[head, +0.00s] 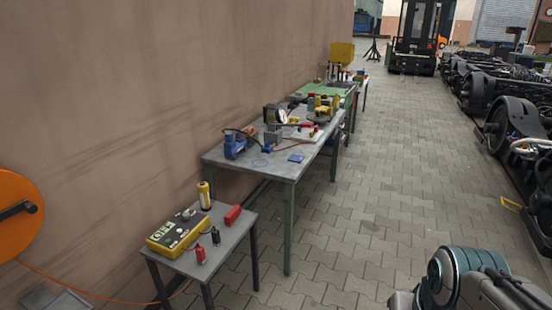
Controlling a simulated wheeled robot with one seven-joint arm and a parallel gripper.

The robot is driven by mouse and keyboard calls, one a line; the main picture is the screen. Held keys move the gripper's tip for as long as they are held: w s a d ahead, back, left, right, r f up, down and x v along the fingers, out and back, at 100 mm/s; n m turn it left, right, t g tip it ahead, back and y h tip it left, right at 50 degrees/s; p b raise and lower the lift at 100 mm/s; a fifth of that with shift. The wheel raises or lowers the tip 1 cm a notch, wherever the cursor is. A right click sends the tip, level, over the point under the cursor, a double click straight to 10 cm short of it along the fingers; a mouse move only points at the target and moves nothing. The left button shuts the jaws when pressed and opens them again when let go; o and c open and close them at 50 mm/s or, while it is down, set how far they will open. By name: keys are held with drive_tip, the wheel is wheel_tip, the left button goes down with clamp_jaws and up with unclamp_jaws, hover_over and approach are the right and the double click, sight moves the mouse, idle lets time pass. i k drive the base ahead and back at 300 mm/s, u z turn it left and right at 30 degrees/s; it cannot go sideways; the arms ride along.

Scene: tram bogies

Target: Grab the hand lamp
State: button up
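A small upright yellow and black cylinder that looks like the hand lamp (205,196) stands at the back left of the low grey table (232,234), near the wall. It is small in the head view, so its details are hard to tell. Part of my arm shows at the lower right, well apart from the table. My gripper's fingertips are not in view.
A workbench (290,165) stands behind. An orange reel (18,212) is at left. Paved floor (370,215) is open; bogies (515,120) line the right.

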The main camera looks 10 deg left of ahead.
sight(202, 191)
drive_tip(key=u, duration=0.05)
drive_tip(key=i, duration=1.65)
drive_tip(key=u, duration=1.1)
drive_tip(key=i, duration=1.3)
drive_tip(key=u, duration=1.05)
drive_tip(key=i, duration=0.25)
drive_tip(key=u, duration=0.05)
